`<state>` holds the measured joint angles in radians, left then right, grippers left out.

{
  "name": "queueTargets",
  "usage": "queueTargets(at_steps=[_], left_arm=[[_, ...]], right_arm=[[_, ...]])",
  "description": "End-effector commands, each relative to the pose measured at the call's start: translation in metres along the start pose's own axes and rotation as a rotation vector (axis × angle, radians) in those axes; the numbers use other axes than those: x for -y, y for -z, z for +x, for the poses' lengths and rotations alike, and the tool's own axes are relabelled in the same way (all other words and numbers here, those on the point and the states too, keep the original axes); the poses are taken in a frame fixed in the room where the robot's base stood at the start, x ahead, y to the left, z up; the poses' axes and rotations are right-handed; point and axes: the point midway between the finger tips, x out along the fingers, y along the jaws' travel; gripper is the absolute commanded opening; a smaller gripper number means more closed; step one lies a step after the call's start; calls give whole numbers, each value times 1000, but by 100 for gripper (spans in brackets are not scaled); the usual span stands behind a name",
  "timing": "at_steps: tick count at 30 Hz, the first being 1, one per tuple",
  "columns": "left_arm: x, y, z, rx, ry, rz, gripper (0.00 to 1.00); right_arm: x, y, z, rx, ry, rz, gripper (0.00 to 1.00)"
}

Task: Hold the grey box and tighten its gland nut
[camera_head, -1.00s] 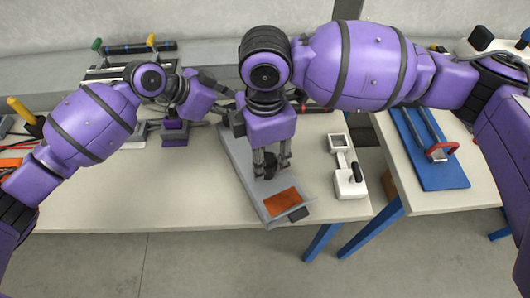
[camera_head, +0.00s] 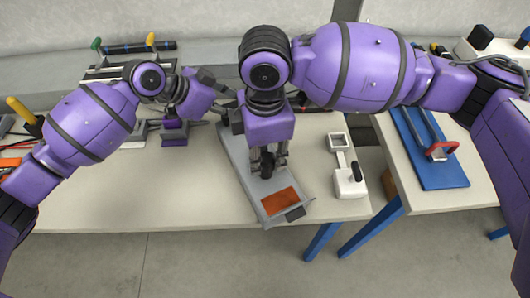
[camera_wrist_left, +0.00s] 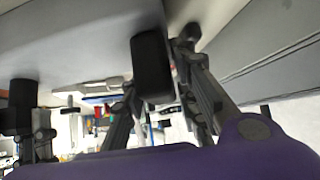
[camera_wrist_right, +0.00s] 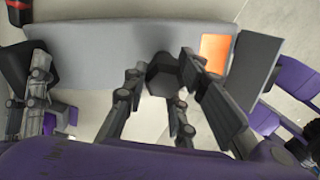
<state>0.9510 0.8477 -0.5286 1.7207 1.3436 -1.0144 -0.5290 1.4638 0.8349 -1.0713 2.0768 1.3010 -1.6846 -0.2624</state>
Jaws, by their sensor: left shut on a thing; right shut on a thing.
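The long grey box (camera_head: 240,168) with an orange label (camera_head: 280,200) lies aslant on the white table. My right gripper (camera_head: 267,165) points down over it and is shut on the black gland nut (camera_wrist_right: 163,75), which shows between its fingers in the right wrist view. My left gripper (camera_wrist_left: 160,92) is shut on the grey box at a black block (camera_wrist_left: 152,62) that stands out from its side. In the head view my left gripper reaches the box's far end, and its fingertips are largely hidden by my right arm.
A white device with a black knob (camera_head: 350,182) stands right of the box. A blue board (camera_head: 435,160) with a red-handled tool lies on the right table. Tools, one yellow-handled (camera_head: 22,112), lie at the left. The table's front left is clear.

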Motion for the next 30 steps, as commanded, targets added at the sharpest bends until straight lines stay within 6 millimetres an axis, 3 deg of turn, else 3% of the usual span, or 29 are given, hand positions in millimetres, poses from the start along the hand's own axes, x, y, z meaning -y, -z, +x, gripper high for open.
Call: queueTargets(at_steps=[30], left_arm=[[-8, 1, 3, -1, -18, -3, 6]], right_arm=[[-2, -6, -2, -8, -12, 905, 0]])
